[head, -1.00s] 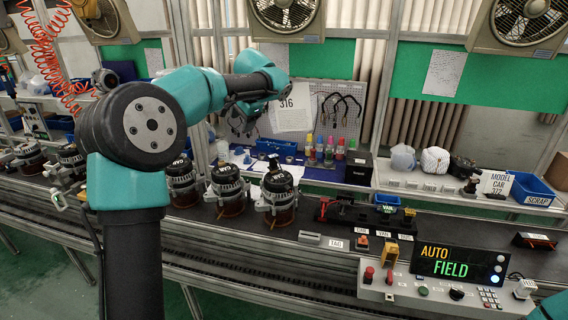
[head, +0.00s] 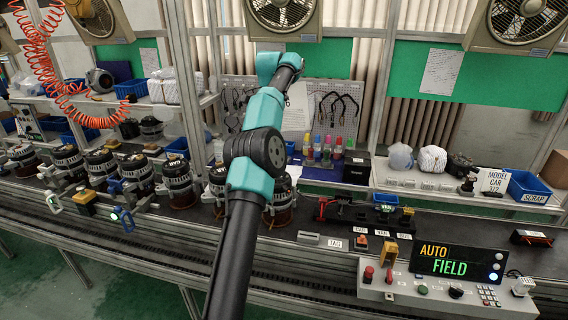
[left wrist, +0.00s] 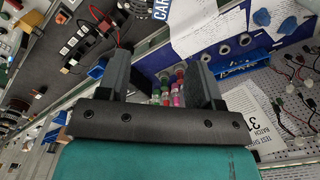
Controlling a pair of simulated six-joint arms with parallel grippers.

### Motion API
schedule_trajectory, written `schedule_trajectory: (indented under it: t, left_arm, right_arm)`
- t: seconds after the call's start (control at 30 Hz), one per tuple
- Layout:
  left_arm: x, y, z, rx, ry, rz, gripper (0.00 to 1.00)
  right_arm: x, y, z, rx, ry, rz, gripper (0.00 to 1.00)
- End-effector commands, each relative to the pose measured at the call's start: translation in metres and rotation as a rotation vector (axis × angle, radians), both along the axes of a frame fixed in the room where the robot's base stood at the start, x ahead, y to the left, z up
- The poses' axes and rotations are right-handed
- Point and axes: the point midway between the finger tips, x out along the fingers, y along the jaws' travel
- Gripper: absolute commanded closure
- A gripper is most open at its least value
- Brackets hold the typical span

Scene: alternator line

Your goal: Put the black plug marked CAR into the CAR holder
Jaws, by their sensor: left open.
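A long black holder rack (head: 368,214) lies on the bench right of centre, with small white tags in front of it; the leftmost tag (head: 360,229) seems to read CAR. The rack shows at the upper left of the left wrist view (left wrist: 91,46). I cannot pick out the black CAR plug for certain. My left gripper (left wrist: 160,78) is open, with nothing visible between its fingers; bottles show beyond them. In the head view its jaws are hidden at the far end of my arm, which reaches toward the back shelf. My right gripper is not in view.
Several alternators (head: 178,184) stand in a row on the conveyor, some behind my arm. A control box (head: 425,288) with an AUTO FIELD display stands at the front right. Coloured bottles (head: 327,151) and a black box (head: 357,167) stand behind the rack. The bench right of the rack is mostly clear.

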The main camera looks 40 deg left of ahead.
Motion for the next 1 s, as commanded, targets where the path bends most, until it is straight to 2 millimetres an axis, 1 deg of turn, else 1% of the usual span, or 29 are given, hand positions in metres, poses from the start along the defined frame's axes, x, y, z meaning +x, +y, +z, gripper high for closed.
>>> schedule_trajectory:
  t: [0.27, 0.47, 0.77, 1.0]
  left_arm:
    - [0.000, -0.001, 0.000, 0.002, 0.000, 0.000, 0.40]
    - [0.001, 0.000, -0.007, 0.001, 0.002, -0.001, 0.40]
    - [0.000, -0.001, -0.027, 0.001, 0.002, 0.000, 0.40]
    - [0.000, -0.001, -0.054, 0.001, 0.003, 0.000, 0.40]
  right_arm:
    - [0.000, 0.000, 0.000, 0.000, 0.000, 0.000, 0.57]
    - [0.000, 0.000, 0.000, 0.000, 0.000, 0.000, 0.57]
    - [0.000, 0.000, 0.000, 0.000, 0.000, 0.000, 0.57]
    - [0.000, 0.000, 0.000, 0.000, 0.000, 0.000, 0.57]
